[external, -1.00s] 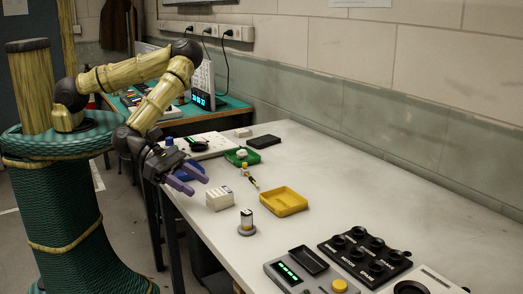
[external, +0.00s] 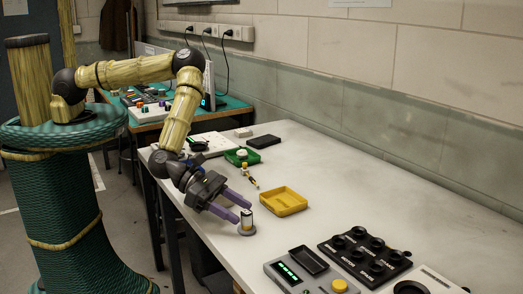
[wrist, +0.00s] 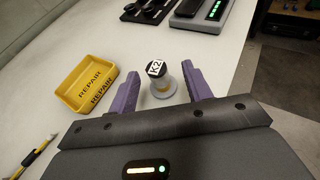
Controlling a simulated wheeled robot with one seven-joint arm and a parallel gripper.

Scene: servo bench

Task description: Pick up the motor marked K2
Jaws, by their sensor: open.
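The motor marked K2 (wrist: 157,72) stands upright on a round grey base (wrist: 163,95) in the wrist view, its black top with the white K2 label facing the camera. In the external view the motor (external: 247,219) stands near the table's front edge. My gripper (wrist: 162,88) is open, with its two purple fingers on either side of the motor, left and right in the wrist view. In the external view my gripper (external: 240,210) is level with the motor, its fingertips close to it. I cannot tell whether either finger touches it.
A yellow tray (external: 283,202) labelled REPAIR lies beside the motor. A grey device (external: 312,272) with a green display and a black socket block (external: 365,254) stand to the right. A green tray (external: 242,157) lies farther back. The table's middle (external: 330,180) is clear.

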